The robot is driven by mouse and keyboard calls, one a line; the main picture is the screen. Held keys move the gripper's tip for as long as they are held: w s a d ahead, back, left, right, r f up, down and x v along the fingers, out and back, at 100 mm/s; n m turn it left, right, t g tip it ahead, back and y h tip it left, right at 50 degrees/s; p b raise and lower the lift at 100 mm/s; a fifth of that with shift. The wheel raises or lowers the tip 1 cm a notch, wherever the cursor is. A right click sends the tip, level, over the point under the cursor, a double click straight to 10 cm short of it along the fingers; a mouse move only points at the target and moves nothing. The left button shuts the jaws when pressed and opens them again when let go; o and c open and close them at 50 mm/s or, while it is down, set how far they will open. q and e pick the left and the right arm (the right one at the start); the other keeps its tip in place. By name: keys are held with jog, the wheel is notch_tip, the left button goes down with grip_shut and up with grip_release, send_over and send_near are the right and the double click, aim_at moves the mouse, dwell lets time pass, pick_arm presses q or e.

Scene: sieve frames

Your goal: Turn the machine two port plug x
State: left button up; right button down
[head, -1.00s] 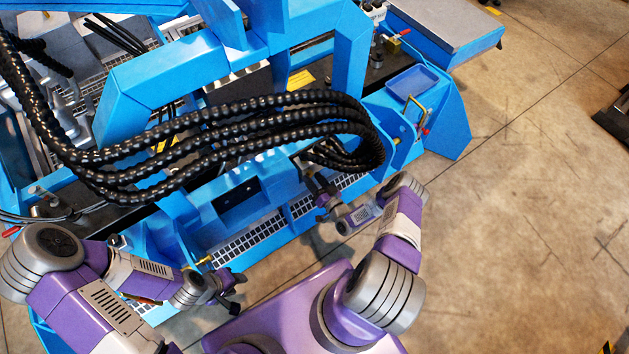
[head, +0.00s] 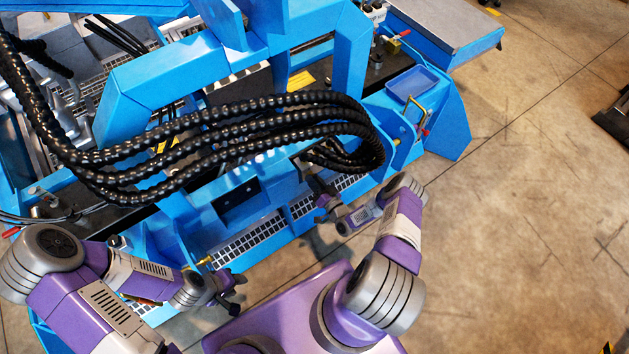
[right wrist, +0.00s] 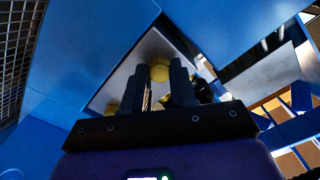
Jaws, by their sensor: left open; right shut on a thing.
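The machine (head: 150,90) is a large blue frame filling the left and middle of the head view. In the right wrist view a yellow round plug (right wrist: 160,72) sits at the tips of my right gripper (right wrist: 166,76), whose two dark fingers are closed on it from both sides. In the head view my right gripper (head: 318,192) reaches in beside the machine, under the black hoses, and its plug is hidden there. My left gripper (head: 237,293) is open and empty in front of the machine's lower edge. I cannot read any port labels.
Thick black ribbed hoses (head: 220,135) arch over the work area close above my right gripper. A brass fitting (head: 205,261) lies near my left gripper.

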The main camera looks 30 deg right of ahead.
jog(key=m, duration=1.1)
jog(key=shift+a+r, duration=0.1)
jog(key=shift+s, duration=0.1)
dwell(0.4)
jog(key=c, duration=0.9)
grip_release()
jog(key=s+p, duration=0.1)
jog(key=s, duration=0.6)
jog(key=shift+s+d+p, duration=0.25)
jog(key=shift+d+p, duration=0.05)
jog(key=shift+p, duration=0.05)
jog(key=shift+w+r, duration=0.1)
